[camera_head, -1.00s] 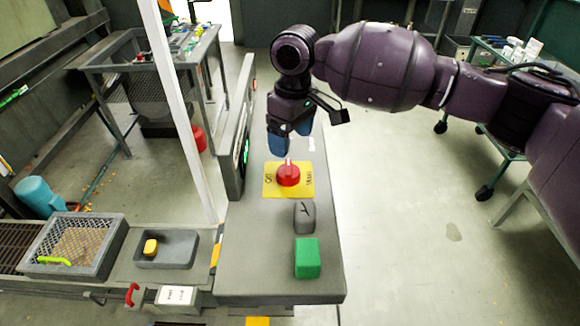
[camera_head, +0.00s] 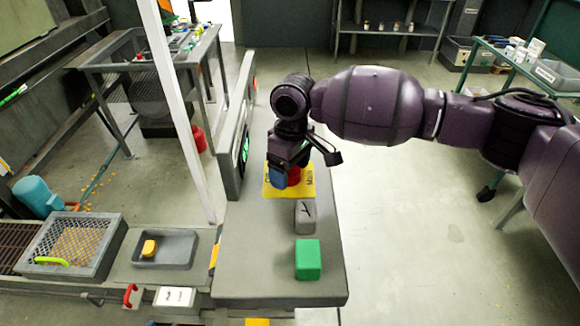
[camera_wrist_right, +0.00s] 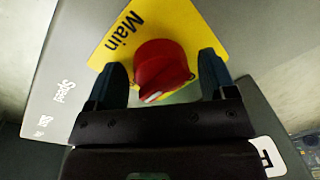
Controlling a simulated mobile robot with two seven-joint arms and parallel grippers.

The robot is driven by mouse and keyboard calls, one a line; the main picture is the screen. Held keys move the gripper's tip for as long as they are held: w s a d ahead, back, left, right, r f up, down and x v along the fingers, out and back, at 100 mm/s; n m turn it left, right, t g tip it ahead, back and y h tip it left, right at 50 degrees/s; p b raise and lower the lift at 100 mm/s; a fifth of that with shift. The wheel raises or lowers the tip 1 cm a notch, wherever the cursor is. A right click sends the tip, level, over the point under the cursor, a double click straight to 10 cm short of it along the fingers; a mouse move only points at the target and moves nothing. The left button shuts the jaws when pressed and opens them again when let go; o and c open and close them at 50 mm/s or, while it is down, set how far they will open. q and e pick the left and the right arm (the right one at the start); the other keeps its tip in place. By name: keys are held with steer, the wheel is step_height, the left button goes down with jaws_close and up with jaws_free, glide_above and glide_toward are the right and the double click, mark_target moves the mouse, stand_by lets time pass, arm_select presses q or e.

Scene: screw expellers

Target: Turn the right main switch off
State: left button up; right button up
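The right main switch is a red round knob (camera_wrist_right: 160,68) on a yellow plate (camera_wrist_right: 185,20) marked "Main" in the right wrist view. In the head view the red knob (camera_head: 294,177) is partly hidden behind my right gripper (camera_head: 284,180), and the yellow plate (camera_head: 307,188) shows around it. In the right wrist view my right gripper (camera_wrist_right: 162,80) is open, with one finger on each side of the knob. A white mark shows on the knob's near side. I cannot tell whether the fingers touch it. My left gripper is not in view.
On the same grey console (camera_head: 255,270) are a grey knob (camera_head: 305,214) and a green button (camera_head: 308,259) nearer to me. A grey tray (camera_head: 165,250) with a yellow piece lies to the left. Floor to the right is open.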

steer(key=c, duration=0.7)
steer(key=shift+c, duration=0.2)
